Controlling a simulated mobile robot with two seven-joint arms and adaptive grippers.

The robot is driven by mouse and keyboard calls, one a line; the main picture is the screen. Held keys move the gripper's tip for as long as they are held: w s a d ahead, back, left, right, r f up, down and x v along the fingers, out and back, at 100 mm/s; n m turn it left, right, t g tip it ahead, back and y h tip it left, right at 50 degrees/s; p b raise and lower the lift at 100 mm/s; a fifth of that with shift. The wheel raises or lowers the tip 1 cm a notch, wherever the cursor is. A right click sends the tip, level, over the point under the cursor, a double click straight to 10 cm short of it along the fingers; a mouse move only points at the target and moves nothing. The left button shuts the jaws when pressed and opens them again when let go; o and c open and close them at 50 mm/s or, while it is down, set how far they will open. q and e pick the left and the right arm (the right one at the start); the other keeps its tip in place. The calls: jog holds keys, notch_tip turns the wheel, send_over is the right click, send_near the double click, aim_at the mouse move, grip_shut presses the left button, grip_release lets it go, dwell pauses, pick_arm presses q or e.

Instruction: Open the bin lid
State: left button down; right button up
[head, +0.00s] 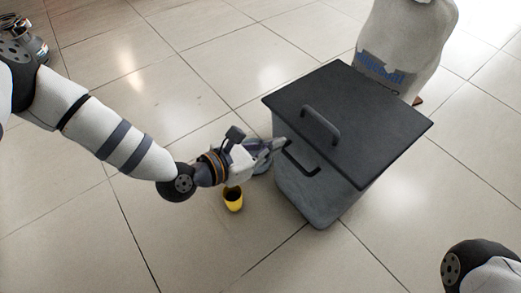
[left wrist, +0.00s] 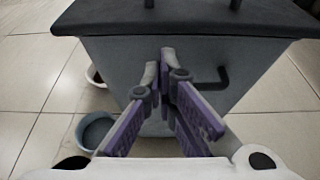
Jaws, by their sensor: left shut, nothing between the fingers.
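The grey bin (head: 325,202) stands on the floor right of centre in the head view. Its flat dark lid (head: 385,112) lies shut on top, with an arched handle (head: 320,124) near its left edge. A dark side handle (head: 301,160) sticks out from the bin wall below the lid. My left gripper (head: 283,144) is shut and empty beside that wall, near the side handle. In the left wrist view its purple fingers (left wrist: 167,62) point at the bin wall (left wrist: 125,62), below the lid edge (left wrist: 190,22); the side handle (left wrist: 211,82) is just right of them. My right gripper is out of view.
A yellow cup (head: 233,200) stands on the floor below my left gripper. A grey bowl (head: 262,165) lies beside the bin, partly hidden by the gripper. A pale sack (head: 410,40) stands behind the bin. The tiled floor left and in front is mostly clear.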

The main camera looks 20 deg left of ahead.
aim_at(295, 137)
pick_arm(q)
jog(key=shift+b+x, duration=0.4)
jog(key=shift+x, duration=1.4)
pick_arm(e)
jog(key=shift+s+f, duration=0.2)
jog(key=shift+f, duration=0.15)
